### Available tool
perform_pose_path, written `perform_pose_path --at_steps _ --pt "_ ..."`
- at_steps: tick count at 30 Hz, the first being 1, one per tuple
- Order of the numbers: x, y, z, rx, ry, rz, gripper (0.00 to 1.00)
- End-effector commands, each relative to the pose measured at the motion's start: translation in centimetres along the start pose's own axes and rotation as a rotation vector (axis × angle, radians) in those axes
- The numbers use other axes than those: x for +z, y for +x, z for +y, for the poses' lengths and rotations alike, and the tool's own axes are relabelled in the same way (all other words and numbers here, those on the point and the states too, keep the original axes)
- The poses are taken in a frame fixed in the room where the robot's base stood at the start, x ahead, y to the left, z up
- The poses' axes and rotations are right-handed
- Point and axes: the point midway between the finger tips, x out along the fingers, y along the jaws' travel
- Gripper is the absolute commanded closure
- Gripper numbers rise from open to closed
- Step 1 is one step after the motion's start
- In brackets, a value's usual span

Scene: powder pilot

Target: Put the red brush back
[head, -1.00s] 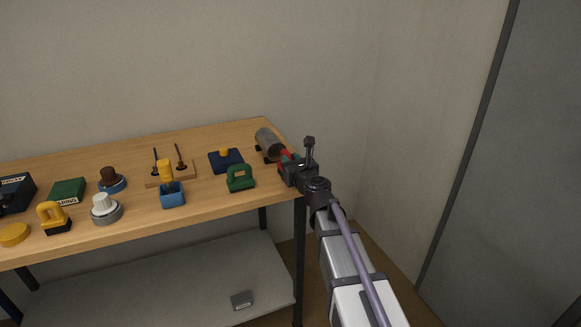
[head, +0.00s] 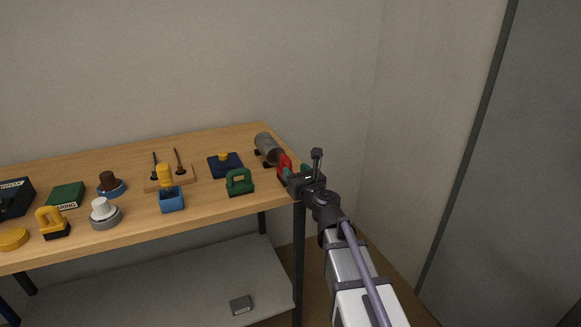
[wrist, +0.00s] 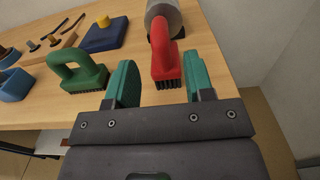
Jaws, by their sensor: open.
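The red brush (head: 284,163) with black bristles stands at the right end of the wooden table, in front of a grey cylinder lying on its side (head: 268,147). In the wrist view, the red brush (wrist: 164,55) is upright, its top beside the cylinder (wrist: 165,14); whether they touch is unclear. My gripper (head: 290,178) is at the table's right edge. In the wrist view, its green fingers are open (wrist: 162,84), one to each side of the brush's near end, with gaps and nothing gripped.
A green brush (head: 239,183) stands left of the gripper. A navy block with a yellow knob (head: 225,166) lies behind it. Walls stand behind and right of the table (head: 215,205).

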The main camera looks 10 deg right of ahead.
Motion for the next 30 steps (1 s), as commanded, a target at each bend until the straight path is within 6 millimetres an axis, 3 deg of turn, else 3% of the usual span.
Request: perform_pose_path --at_steps 1,3,7,16,18,20,22,25,27,30 --pt "0.0 -2.0 0.1 -0.002 0.000 0.000 0.52" --pt "0.0 -4.0 0.1 -0.003 0.000 0.000 0.52" --pt "0.0 -6.7 0.1 -0.002 0.000 0.000 0.52" --pt "0.0 -7.4 0.0 0.001 -0.005 0.001 0.52" --pt "-0.3 -7.5 0.9 0.038 -0.085 0.016 0.52" --pt "-1.2 -7.7 2.8 0.130 -0.280 0.049 0.52" --pt "-3.5 -8.7 6.1 0.328 -0.660 0.110 0.52" --pt "-9.3 -12.4 9.8 0.767 -1.327 0.196 0.52" --pt "-13.3 -16.2 10.1 1.145 -1.719 0.230 0.52" --pt "-16.5 -21.5 8.3 1.664 -2.032 0.237 0.52"
